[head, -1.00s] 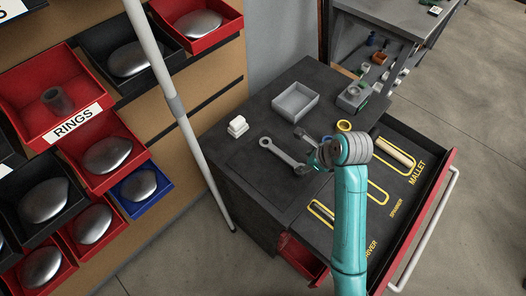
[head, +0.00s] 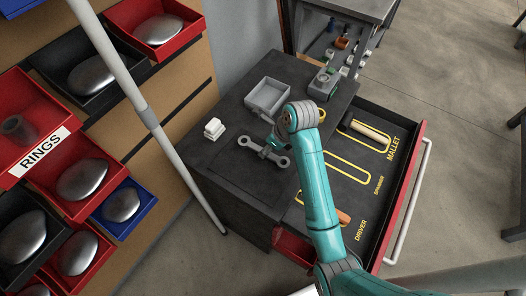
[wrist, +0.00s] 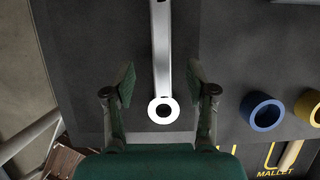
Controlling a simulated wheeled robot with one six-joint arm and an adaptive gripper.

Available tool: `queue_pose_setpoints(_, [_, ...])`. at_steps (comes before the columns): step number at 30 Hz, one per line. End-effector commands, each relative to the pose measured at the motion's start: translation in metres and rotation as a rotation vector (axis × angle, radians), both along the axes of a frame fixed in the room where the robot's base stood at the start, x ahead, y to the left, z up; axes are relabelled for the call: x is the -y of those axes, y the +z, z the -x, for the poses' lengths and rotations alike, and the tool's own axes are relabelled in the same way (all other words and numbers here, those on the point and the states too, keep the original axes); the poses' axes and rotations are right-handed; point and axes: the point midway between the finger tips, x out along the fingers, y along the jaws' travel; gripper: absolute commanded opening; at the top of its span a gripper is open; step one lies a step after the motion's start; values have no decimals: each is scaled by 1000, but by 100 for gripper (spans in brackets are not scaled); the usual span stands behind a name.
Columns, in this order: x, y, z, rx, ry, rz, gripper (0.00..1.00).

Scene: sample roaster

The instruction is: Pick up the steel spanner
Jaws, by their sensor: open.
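The steel spanner (head: 253,146) lies on the dark cabinet top in the head view, partly hidden behind my gripper (head: 271,145). In the wrist view the spanner (wrist: 162,45) runs up and down the middle, its bright ring end towards me. My gripper (wrist: 160,78) is open, with one finger on each side of the spanner's shaft and a gap on both sides. It holds nothing. How high the fingertips are above the top is hard to tell.
A grey tray (head: 267,96) and white blocks (head: 214,129) stand on the cabinet top. A blue ring (wrist: 261,111) and a yellow ring (wrist: 308,106) lie to the right. The open drawer holds a mallet (head: 371,131) beside an empty spanner outline (head: 349,167). A grey pole (head: 150,116) stands left.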

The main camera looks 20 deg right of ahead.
Motion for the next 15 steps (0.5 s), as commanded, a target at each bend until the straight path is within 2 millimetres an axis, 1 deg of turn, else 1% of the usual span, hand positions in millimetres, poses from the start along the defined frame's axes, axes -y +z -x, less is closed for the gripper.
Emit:
queue_pose_setpoints(1, [-1, -8, -2, -4, 1, 0, 56])
queue_pose_setpoints(3, [-2, -17, -5, -3, 1, 0, 56])
queue_pose_setpoints(6, [-5, -28, -9, -1, 3, 0, 56])
queue_pose_setpoints(10, [-7, -36, -12, 0, 2, 0, 56])
queue_pose_setpoints(15, [-7, -37, -12, 0, 1, 0, 56])
